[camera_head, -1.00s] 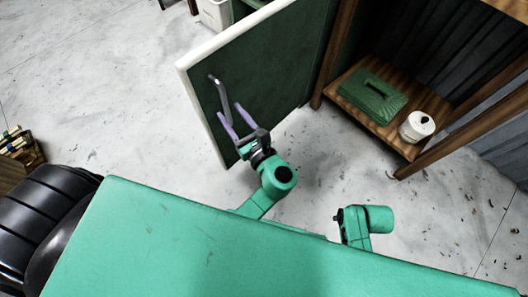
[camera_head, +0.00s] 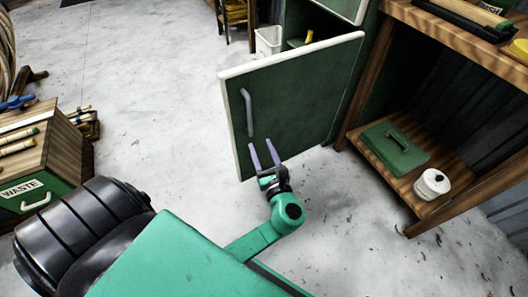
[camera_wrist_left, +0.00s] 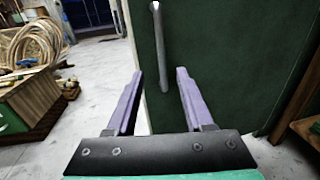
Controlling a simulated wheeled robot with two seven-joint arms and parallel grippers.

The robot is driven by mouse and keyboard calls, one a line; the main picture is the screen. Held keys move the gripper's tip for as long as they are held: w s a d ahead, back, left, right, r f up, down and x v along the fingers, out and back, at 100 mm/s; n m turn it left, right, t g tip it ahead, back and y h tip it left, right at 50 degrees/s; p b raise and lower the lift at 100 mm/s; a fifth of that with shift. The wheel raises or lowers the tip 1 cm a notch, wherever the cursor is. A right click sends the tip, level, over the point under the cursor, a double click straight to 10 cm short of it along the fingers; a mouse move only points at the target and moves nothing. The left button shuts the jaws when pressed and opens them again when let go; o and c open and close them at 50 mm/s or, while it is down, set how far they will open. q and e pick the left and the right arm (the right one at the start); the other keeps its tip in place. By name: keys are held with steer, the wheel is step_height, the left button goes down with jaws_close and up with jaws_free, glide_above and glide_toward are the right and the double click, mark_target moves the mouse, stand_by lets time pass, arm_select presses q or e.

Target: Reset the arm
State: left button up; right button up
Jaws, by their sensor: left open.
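My left gripper (camera_head: 264,156) is open and empty, its two purple fingers apart. It is in front of the lower part of a green cabinet door (camera_head: 300,95) with a white edge, which stands swung open. A grey curved handle (camera_head: 247,112) is on the door, above and left of the fingers in the head view. In the left wrist view, the handle (camera_wrist_left: 160,45) shows beyond the gap between the fingers (camera_wrist_left: 158,85), clear of them. Whether a fingertip touches the door cannot be told. My right gripper is in neither view.
A wooden shelf unit (camera_head: 450,205) at right holds a green lidded box (camera_head: 394,150) and a white round container (camera_head: 431,184). A waste cabinet (camera_head: 40,160) stands at left. Coiled rattan (camera_wrist_left: 30,45) shows in the wrist view. The concrete floor (camera_head: 150,70) between is largely clear.

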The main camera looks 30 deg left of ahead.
arm_select(q)
steer(key=s+a+f+n+g+h, duration=0.25)
steer(key=f+n, duration=0.25)
steer(key=f, duration=0.3)
steer(key=s+a+f+n+g+h, duration=0.2)
steer(key=s+f+n+g, duration=0.2)
steer(key=f, duration=0.4)
steer(key=s+d+f+n+g+h, duration=0.45)
steer(key=s+f+n+h, duration=0.45)
steer(key=s+f+n, duration=0.45)
steer(key=s+a+r+n+p, duration=0.1)
steer(key=s+r+p, duration=0.7)
steer(key=p, duration=1.4)
steer(key=s+a, duration=0.1)
steer(key=s, duration=0.2)
steer(key=shift+s+r, duration=0.3)
steer(key=shift+r, duration=0.1)
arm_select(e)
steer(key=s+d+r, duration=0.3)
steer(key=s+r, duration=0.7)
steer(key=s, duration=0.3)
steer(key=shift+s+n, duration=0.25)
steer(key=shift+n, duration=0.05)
